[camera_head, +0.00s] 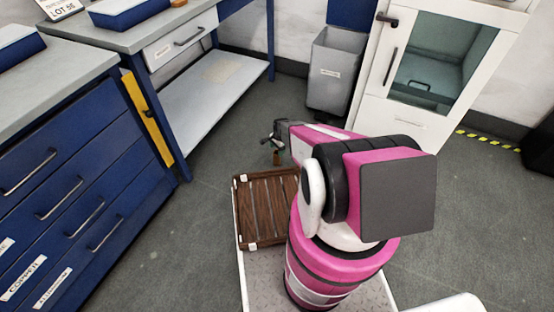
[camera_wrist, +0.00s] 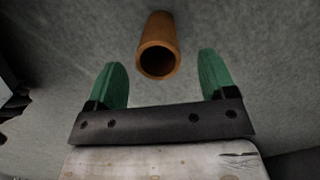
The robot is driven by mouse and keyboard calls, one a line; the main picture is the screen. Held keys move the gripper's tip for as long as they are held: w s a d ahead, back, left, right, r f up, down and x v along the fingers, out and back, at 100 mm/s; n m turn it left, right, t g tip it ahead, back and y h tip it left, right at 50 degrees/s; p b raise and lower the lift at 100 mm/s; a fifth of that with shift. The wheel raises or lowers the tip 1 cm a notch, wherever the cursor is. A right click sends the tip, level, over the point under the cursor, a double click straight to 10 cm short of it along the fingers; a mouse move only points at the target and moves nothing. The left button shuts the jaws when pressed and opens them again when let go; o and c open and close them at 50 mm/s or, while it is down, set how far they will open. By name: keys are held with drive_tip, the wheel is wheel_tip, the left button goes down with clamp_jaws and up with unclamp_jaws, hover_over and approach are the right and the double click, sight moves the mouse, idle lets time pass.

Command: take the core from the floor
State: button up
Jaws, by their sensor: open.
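The core (camera_wrist: 159,35) is an orange-brown hollow tube on the grey floor in the wrist view. Its dark open end faces my camera, and it lies just beyond and between the fingertips in the picture. My gripper (camera_wrist: 162,72) is open, with two green fingers apart and nothing held between them. I cannot tell whether the fingers reach around the core or stay short of it. In the head view my gripper (camera_head: 275,150) is small, low past the far end of the slatted wooden tray, and I cannot make out the core clearly there.
The slatted wooden tray (camera_head: 263,207) sits near my base. Blue drawers (camera_head: 75,195) stand at left, with a workbench and its low shelf (camera_head: 208,85) behind. A grey bin (camera_head: 335,75) and a white glass-door cabinet (camera_head: 400,120) stand at the back.

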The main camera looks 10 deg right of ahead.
sight(277, 158)
drive_tip(key=f, duration=0.5)
drive_tip(key=shift+s+a, duration=0.15)
drive_tip(key=shift+s, duration=0.05)
drive_tip(key=shift+c, duration=0.2)
drive_tip(key=c, duration=0.9)
drive_tip(key=shift+c, duration=0.2)
drive_tip(key=shift+r, duration=0.1)
